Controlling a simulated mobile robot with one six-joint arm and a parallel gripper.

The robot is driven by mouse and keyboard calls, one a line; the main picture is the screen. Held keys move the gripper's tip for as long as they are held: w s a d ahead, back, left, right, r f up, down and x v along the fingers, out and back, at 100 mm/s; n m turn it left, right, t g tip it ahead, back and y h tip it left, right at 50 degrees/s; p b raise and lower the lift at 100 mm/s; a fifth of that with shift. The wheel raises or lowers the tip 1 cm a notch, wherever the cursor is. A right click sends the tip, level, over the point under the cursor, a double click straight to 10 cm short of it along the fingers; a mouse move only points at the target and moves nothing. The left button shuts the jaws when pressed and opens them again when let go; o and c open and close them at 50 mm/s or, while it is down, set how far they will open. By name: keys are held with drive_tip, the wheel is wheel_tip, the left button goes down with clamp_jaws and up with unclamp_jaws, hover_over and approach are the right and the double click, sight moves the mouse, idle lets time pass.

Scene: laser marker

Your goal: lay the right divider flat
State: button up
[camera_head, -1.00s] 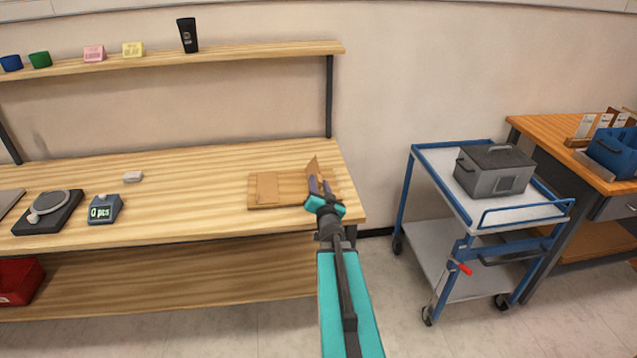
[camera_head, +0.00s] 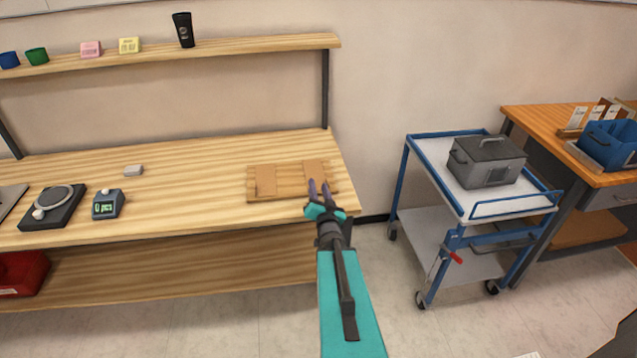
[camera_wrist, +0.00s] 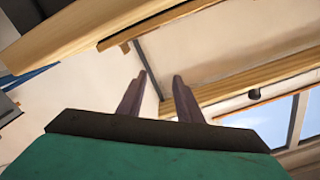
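The right divider (camera_head: 316,171) is a light brown panel lying flat on the right part of a slatted wooden tray (camera_head: 290,186). The left divider (camera_head: 265,181), a similar brown panel, lies flat on the left part. The tray sits on the workbench near its right end. My gripper (camera_head: 319,186) is at the tray's front right, just in front of the right divider in the head view; I cannot tell whether it touches. In the wrist view the two fingers (camera_wrist: 160,80) are apart with nothing between them. Neither divider can be made out in that view.
The wooden workbench (camera_head: 190,180) is clear left of the tray up to a small grey block (camera_head: 133,171), a counter display (camera_head: 107,204) and a scale (camera_head: 53,205). A shelf (camera_head: 230,52) runs above. A blue cart (camera_head: 420,210) with a grey box (camera_head: 487,161) stands right.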

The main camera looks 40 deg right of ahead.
drive_tip(key=shift+s+a+r+p, duration=0.1)
drive_tip(key=shift+s+a+p, duration=0.1)
drive_tip(key=shift+s+p, duration=0.35)
drive_tip(key=shift+w+a, duration=0.1)
idle(0.5)
